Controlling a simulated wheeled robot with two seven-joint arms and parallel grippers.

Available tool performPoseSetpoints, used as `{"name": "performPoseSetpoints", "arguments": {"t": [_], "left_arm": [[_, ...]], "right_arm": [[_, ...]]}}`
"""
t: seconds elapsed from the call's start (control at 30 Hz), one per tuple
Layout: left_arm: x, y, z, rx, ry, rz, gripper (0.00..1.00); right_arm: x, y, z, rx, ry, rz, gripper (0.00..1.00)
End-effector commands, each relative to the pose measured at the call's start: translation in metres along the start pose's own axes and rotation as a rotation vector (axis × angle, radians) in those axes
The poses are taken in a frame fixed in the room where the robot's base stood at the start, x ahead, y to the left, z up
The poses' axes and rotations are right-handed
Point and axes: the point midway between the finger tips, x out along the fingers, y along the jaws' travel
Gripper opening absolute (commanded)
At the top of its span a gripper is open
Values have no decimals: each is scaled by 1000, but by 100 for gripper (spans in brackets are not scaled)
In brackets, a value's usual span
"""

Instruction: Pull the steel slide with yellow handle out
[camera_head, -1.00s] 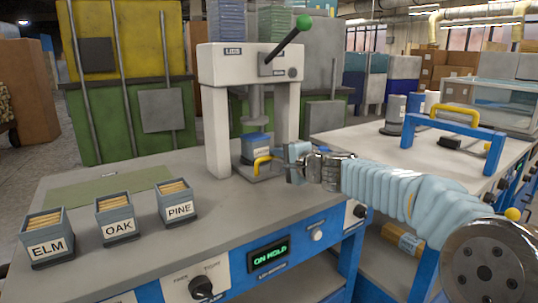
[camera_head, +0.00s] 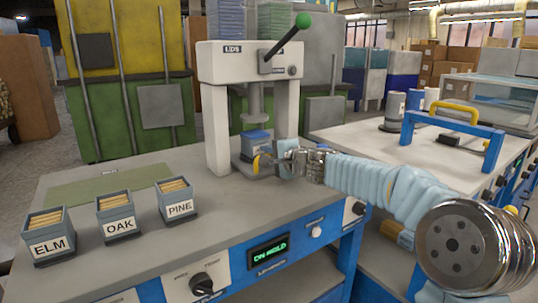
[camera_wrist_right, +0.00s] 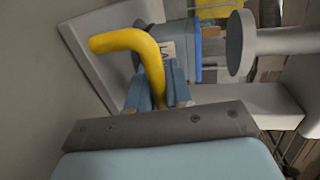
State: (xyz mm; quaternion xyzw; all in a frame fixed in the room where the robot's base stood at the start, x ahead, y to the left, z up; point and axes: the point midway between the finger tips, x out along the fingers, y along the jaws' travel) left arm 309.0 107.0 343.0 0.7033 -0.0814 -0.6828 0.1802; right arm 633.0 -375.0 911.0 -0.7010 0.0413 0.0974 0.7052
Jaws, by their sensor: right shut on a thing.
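The steel slide (camera_head: 241,169) lies at the base of the white press (camera_head: 215,125), between its two posts. Its yellow handle (camera_head: 256,164) faces the front and is partly hidden by my right gripper (camera_head: 268,161) in the head view. In the right wrist view the yellow handle (camera_wrist_right: 128,42) is a bent bar, and the fingers of my right gripper (camera_wrist_right: 158,92) are shut around its lower part. A blue-lidded container (camera_head: 256,141) with a label sits on the slide under the press ram. My left gripper is not in view.
Three labelled boxes of wood pieces, ELM (camera_head: 47,234), OAK (camera_head: 118,217) and PINE (camera_head: 176,201), stand at the bench's left. The bench front has a lit display (camera_head: 268,253) and knobs. A second table (camera_head: 330,138) stands at the right.

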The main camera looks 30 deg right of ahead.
Motion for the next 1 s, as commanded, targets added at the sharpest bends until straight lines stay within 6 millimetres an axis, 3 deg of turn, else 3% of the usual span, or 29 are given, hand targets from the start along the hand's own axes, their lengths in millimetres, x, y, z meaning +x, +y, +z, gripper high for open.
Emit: {"name": "performPoseSetpoints", "arguments": {"t": [0.17, 0.37, 0.8, 1.0], "left_arm": [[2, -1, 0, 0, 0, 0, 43], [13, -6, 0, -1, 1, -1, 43], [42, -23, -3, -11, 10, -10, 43], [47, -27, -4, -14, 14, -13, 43]], "right_arm": [[-2, 1, 0, -1, 0, 0, 0], [-23, 8, 0, -2, 1, -1, 0], [-113, 25, 0, -1, 2, -1, 0], [-141, 30, 0, 0, 0, 0, 0]]}}
